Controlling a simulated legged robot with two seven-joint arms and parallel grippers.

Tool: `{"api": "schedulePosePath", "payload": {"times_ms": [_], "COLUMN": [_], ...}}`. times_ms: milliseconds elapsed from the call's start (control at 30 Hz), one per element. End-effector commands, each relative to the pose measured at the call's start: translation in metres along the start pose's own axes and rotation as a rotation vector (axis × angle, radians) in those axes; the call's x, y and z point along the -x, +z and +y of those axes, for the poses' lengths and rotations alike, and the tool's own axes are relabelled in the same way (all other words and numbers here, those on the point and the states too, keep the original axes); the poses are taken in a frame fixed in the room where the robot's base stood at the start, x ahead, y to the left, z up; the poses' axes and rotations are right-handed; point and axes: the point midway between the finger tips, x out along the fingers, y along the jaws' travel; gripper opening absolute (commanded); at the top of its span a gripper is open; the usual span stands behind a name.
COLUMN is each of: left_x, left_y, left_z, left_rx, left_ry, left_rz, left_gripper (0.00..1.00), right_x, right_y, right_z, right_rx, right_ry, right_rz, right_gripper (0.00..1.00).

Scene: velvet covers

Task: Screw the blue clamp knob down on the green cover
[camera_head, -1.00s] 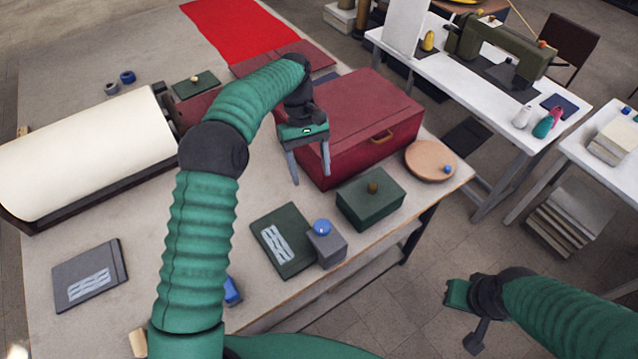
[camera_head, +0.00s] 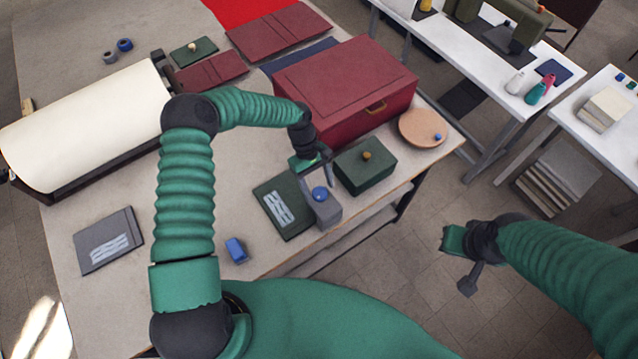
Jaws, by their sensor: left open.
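The green cover (camera_head: 269,193) is a dark, flat panel with a pale wavy patch, lying near the table's front edge. A grey clamp block (camera_head: 328,215) sits at its right edge, with the round blue clamp knob (camera_head: 320,194) on top. My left gripper (camera_head: 317,186) is open and points down at the knob. Its fingers are close to the knob, one on the left and one behind to the right; I cannot tell whether they touch it. My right gripper (camera_head: 463,270) hangs over the floor beyond the table's front edge, away from the cover. Its finger opening is unclear.
A green box (camera_head: 362,171) with a brass-coloured knob stands just right of the clamp, and a large red case (camera_head: 345,90) behind it. A grey cover (camera_head: 108,240) and a blue object (camera_head: 236,250) lie to the left.

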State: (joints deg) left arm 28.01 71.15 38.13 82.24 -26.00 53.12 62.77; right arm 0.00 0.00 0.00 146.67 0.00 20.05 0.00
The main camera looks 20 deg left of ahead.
Motion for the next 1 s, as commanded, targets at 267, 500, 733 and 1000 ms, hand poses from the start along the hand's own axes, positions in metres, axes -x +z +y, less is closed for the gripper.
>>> {"api": "schedulePosePath", "payload": {"times_ms": [267, 500, 733, 1000], "left_x": [-0.0133, -0.0129, -0.0126, -0.0127], "left_y": [-0.0007, -0.0007, -0.0006, -0.0008], "left_z": [0.0002, 0.0002, 0.0004, 0.0008], "left_rx": [0.001, 0.001, 0.0, -0.006], "left_ry": [0.001, 0.0, 0.001, -0.001], "left_rz": [0.001, 0.001, 0.001, 0.002], "left_gripper": [0.64, 0.47, 0.17, 0.03], "right_x": [0.0044, 0.0042, 0.0042, 0.003], "right_y": [-0.001, -0.0009, -0.0009, -0.0006], "right_z": [0.0, 0.0, 0.0, 0.0], "right_rx": [0.0, 0.0, 0.0, 0.0], "right_ry": [0.0, 0.0, 0.0, 0.0], "right_rz": [0.0, 0.0, 0.0, 0.0], "right_gripper": [0.0, 0.0, 0.0, 0.0]}}
